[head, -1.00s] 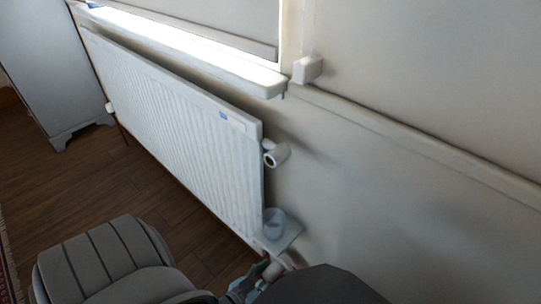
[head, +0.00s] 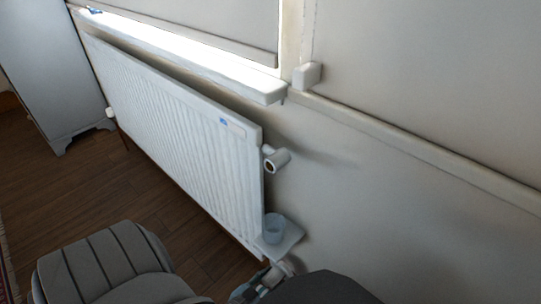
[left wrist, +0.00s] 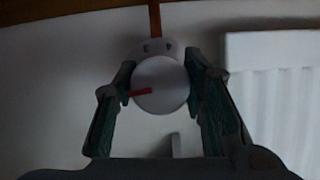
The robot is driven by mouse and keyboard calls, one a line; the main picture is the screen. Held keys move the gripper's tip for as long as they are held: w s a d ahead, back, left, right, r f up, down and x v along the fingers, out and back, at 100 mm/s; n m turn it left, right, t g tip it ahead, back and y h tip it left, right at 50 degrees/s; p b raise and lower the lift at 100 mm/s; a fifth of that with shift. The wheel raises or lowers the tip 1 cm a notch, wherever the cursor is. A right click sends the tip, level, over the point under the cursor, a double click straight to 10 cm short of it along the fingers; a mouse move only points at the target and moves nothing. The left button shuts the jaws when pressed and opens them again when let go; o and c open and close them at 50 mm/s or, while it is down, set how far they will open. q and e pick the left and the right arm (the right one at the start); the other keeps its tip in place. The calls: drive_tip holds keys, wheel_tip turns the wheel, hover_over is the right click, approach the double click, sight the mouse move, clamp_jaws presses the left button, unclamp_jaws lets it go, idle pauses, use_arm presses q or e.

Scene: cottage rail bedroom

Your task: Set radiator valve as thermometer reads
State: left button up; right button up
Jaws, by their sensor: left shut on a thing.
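The radiator valve is a round white knob (left wrist: 163,92) with a red pointer mark running toward its left edge in the left wrist view. A white collar (left wrist: 157,47) behind it bears small dark digit-like marks that I cannot read surely. My left gripper (left wrist: 160,66) is shut on the knob, one finger at each side. The white radiator (head: 180,130) has a small blue and reddish label (head: 230,125). No thermometer is readable. My right gripper is out of view.
A white cylindrical fitting (head: 277,159) sticks out at the radiator's upper right end. A window sill (head: 200,58) overhangs the radiator. A cabinet (head: 50,70) stands left.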

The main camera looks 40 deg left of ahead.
use_arm(q)
drive_tip(key=shift+m+y, duration=1.1)
drive_tip(key=shift+m, duration=0.5)
drive_tip(key=o, duration=1.2)
drive_tip(key=shift+c, duration=0.2)
drive_tip(key=v, duration=1.2)
